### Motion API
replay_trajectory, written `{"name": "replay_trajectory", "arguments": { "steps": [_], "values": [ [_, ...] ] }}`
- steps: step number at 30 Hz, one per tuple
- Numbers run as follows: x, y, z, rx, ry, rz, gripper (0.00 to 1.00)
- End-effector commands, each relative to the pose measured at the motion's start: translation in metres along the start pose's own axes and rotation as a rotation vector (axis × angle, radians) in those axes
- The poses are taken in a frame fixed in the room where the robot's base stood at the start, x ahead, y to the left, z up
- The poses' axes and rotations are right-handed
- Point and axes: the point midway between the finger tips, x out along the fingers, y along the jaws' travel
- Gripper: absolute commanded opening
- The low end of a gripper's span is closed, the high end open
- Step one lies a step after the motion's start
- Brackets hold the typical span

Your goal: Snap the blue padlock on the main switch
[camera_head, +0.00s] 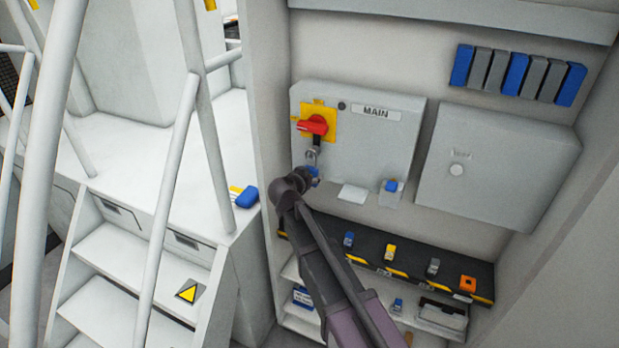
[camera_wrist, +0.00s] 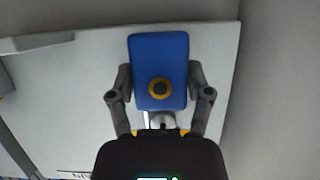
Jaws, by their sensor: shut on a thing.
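The main switch has a red handle (camera_head: 316,125) on a yellow plate (camera_head: 321,108), on the grey box (camera_head: 397,143) labelled MAIN. My gripper (camera_head: 303,181) is just below the switch, in front of the box. In the wrist view its two fingers hold the blue padlock (camera_wrist: 158,47) by its sides; its face shows a brass ring with a dark keyhole. In the head view only a bit of the blue body (camera_head: 315,172) shows beside my gripper. Grey metal (camera_head: 313,155) shows between the padlock and the red handle; I cannot tell whether the shackle is closed or through the switch.
A dark shelf (camera_head: 370,266) below the box carries small blue, yellow, grey and orange items. A small blue item (camera_head: 391,186) sits at the box's lower right. A second grey box (camera_head: 497,170) stands to the right. White railings (camera_head: 176,190) are at left.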

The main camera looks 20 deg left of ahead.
Motion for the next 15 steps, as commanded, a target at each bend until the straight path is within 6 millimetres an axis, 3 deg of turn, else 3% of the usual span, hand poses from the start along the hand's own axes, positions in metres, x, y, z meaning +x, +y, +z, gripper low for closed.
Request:
{"name": "replay_trajectory", "arguments": {
  "steps": [15],
  "values": [
    [0.0091, 0.0003, -0.0039, 0.000, 0.000, 0.000, 0.11]
  ]
}}
